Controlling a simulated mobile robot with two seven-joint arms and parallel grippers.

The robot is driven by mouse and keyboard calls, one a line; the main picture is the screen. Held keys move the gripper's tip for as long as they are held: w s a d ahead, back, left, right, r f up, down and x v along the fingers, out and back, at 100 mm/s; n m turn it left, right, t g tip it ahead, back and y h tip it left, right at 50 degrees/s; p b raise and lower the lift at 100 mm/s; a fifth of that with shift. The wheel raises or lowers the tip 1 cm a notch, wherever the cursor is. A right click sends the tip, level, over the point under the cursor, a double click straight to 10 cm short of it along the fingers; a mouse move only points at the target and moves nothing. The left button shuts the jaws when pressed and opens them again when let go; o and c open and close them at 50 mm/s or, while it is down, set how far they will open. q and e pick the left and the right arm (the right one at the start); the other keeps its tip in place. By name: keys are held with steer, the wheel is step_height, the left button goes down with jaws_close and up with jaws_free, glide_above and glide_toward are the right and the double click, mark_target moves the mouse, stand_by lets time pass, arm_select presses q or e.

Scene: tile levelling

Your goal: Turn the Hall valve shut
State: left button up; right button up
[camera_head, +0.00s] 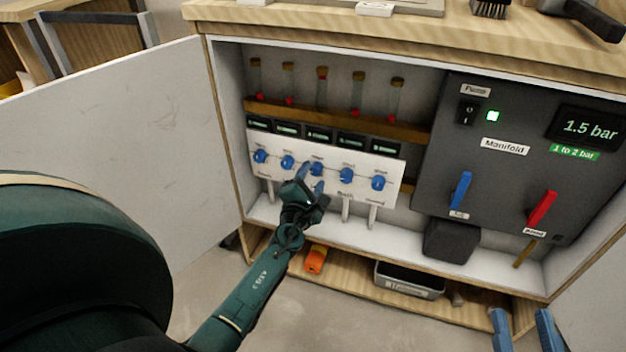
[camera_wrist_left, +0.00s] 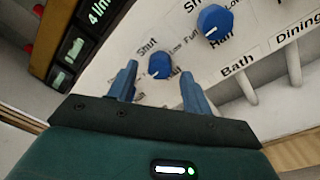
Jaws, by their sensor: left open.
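A white manifold panel (camera_head: 330,193) carries a row of several blue valve knobs. My left gripper (camera_head: 311,180) is at the middle knob (camera_head: 316,167). In the left wrist view the open fingers (camera_wrist_left: 159,85) stand on either side of that knob (camera_wrist_left: 159,65), with "Shut" printed at its upper left. Contact cannot be told. The name label under this knob is hidden by my gripper, so I cannot read whether it says Hall. The knob to its right (camera_wrist_left: 214,20) is above the "Bath" label (camera_wrist_left: 238,66). My right gripper (camera_head: 523,334) is open and empty at the lower right.
Glass flow tubes (camera_head: 322,90) and small displays (camera_head: 319,134) sit above the knobs. A dark panel with a blue lever (camera_head: 460,191), a red lever (camera_head: 541,209) and a 1.5 bar display (camera_head: 589,129) is at right. The open cabinet door (camera_head: 120,130) stands at left.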

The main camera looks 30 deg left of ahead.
arm_select(q)
steer(key=shift+w+a, duration=0.15)
steer(key=shift+w, duration=0.45)
steer(key=shift+c, duration=0.5)
steer(key=c, duration=0.9)
